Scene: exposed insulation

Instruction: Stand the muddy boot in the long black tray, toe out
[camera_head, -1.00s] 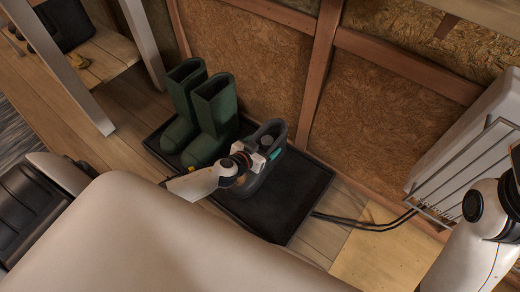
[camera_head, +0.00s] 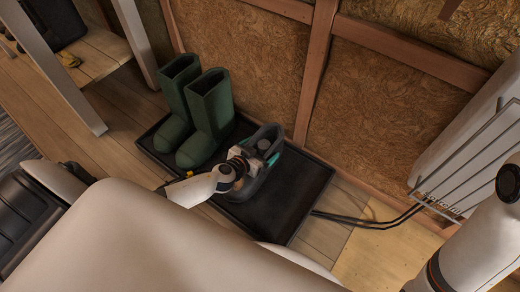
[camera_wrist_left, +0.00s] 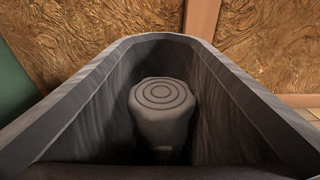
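The long black tray (camera_head: 285,215) lies on the wood floor along the wall. The dark grey muddy boot (camera_head: 273,134) appears upright over the tray's middle, its opening up. My left gripper (camera_head: 256,160) is at the near side of the boot's shaft, with teal patches beside the rim. The left wrist view looks into the boot's opening (camera_wrist_left: 228,75), where a pale ringed knob shows. Its finger gap is unclear. My right gripper is out of view.
A pair of green boots (camera_head: 210,105) stands in the tray's left part, close to the grey boot. The tray's right part is bare. Black cables (camera_head: 365,220) run from the tray's right side to a white heater with a wire rack (camera_head: 465,165). A wooden shelf stands at upper left.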

